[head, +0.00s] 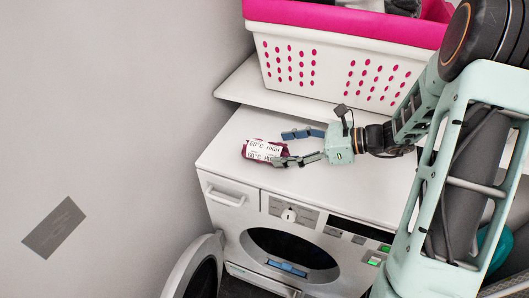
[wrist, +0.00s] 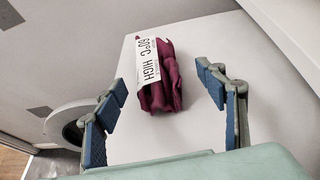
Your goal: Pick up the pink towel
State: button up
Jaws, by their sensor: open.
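The towel (head: 265,150) is a small folded dark pink, almost maroon bundle with a white paper label reading "60°C HIGH". It lies on the white top of the dryer (head: 330,185), near its left end. In the wrist view the towel (wrist: 165,80) lies ahead, between the lines of the two fingers. My gripper (head: 295,147) is open, with its blue-padded fingertips at the right side of the towel. In the wrist view my gripper (wrist: 160,98) shows a finger on either side, with a gap to the towel on the right.
A white basket (head: 330,70) with a pink rim and cloth inside stands on a shelf (head: 245,85) behind the dryer top. The round door (head: 195,270) stands open at the front left. A grey wall (head: 120,100) is on the left.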

aim_at(265, 151)
jog(key=x, duration=0.6)
jog(key=shift+s+a+f, duration=0.1)
jog(key=shift+s+f, duration=0.1)
jog(key=shift+f, duration=0.05)
jog(key=c, duration=1.3)
